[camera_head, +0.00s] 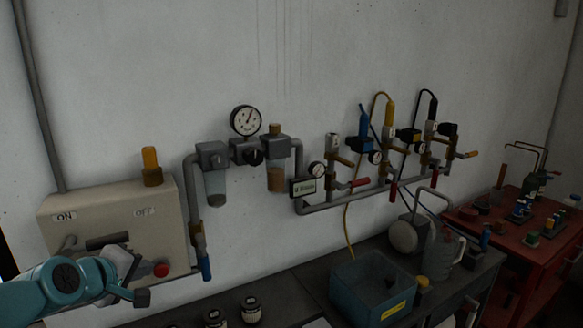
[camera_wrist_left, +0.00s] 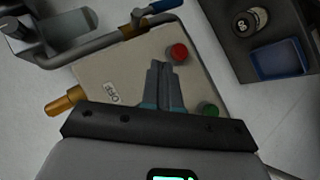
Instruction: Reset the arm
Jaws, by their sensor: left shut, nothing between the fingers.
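My left arm comes in from the lower left in the head view. Its left gripper (camera_head: 134,280) is in front of the lower part of a beige switch box (camera_head: 110,208) marked ON and OFF. In the left wrist view the gripper's fingers (camera_wrist_left: 159,66) are shut with nothing between them, over the box face (camera_wrist_left: 105,72). A red button (camera_head: 161,269) is just right of the gripper; it also shows in the wrist view (camera_wrist_left: 178,52). A dark handle (camera_head: 107,241) on the box is just above the gripper. My right gripper is not in view.
Grey pipes (camera_head: 350,201) with gauges and valves run along the wall to the right. A dark bench below holds a blue bin (camera_head: 372,290) and several small jars (camera_head: 251,308). A red cabinet (camera_head: 515,245) stands at far right. The wall above is bare.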

